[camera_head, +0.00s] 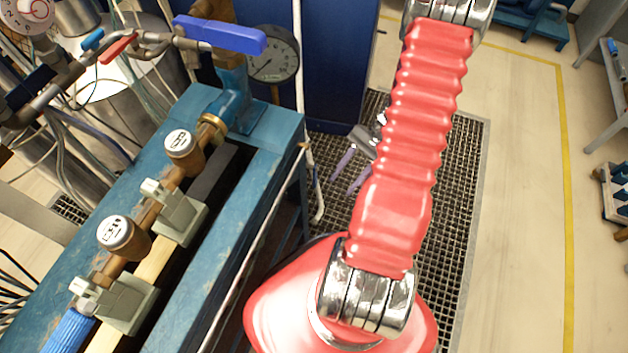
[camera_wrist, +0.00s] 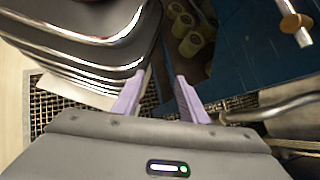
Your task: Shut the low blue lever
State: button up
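In the head view a large blue lever (camera_head: 220,35) lies roughly level on top of the valve, beside the pressure gauge. A smaller blue lever (camera_head: 92,40) is on the thin pipes at the upper left, next to a red one. I cannot tell which of them is the low one, and another may be hidden. My gripper (camera_head: 343,187) is partly hidden behind my red arm, over the floor grating right of the bench. Its purple fingers are apart and empty in the wrist view (camera_wrist: 160,77). No blue lever can be made out in the wrist view.
The blue bench (camera_head: 190,317) carries brass meters (camera_head: 180,145) and clamps. A round gauge (camera_head: 273,55) stands behind it, with a white hose (camera_head: 298,60) alongside. Metal pipes (camera_wrist: 285,108) lie right of my fingers in the wrist view. Open floor (camera_head: 525,200) is at the right.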

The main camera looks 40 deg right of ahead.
notch_tip(320, 180, down, 11)
jog(key=s+m+t+y, duration=0.2)
jog(key=m+t+y, duration=0.1)
jog(key=m+t, duration=0.25)
jog(key=m+t+h, duration=0.3)
jog(key=m+t, duration=0.6)
jog(key=t, duration=0.2)
send_near(316, 180)
jog(key=s+d, duration=0.2)
jog(key=s, duration=0.1)
jog(key=shift+w+d+f+g, duration=0.2)
jog(key=shift+f+g, duration=0.05)
jog(key=shift+w+a, duration=0.1)
jog(key=shift+w, duration=0.05)
jog(key=x, duration=1.3)
jog(key=shift+w+a, duration=0.2)
jog(key=shift+c, duration=0.4)
